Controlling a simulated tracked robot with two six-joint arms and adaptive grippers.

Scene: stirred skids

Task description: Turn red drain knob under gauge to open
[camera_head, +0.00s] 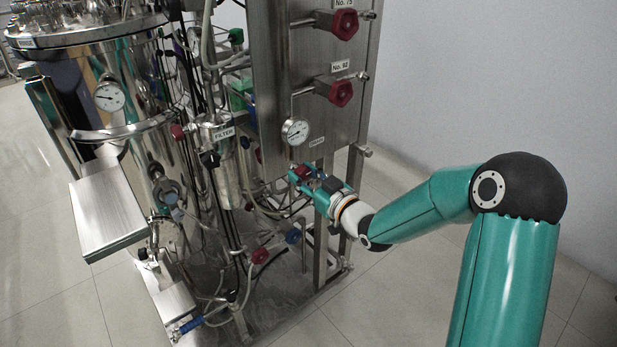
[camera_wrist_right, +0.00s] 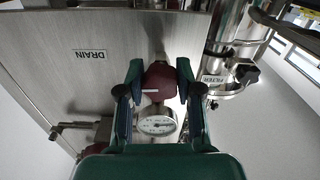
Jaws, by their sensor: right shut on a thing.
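The red drain knob (camera_wrist_right: 161,80) sits on the steel panel, beside a label reading DRAIN (camera_wrist_right: 90,55). My right gripper (camera_wrist_right: 160,70) is shut on it, one finger on each side. A short white mark shows on the knob and lies level in the right wrist view. In the head view my right gripper (camera_head: 306,175) is at the panel's lower edge, below the round gauge (camera_head: 296,131), and a bit of red shows between its fingers. The gauge also shows in the right wrist view (camera_wrist_right: 157,124). My left gripper is not in view.
Two more red knobs, No. 73 (camera_head: 344,23) and No. 92 (camera_head: 340,93), are higher on the panel. A filter housing (camera_head: 217,133), hoses and a steel tank (camera_head: 123,90) stand to the left. Open floor lies right of the skid.

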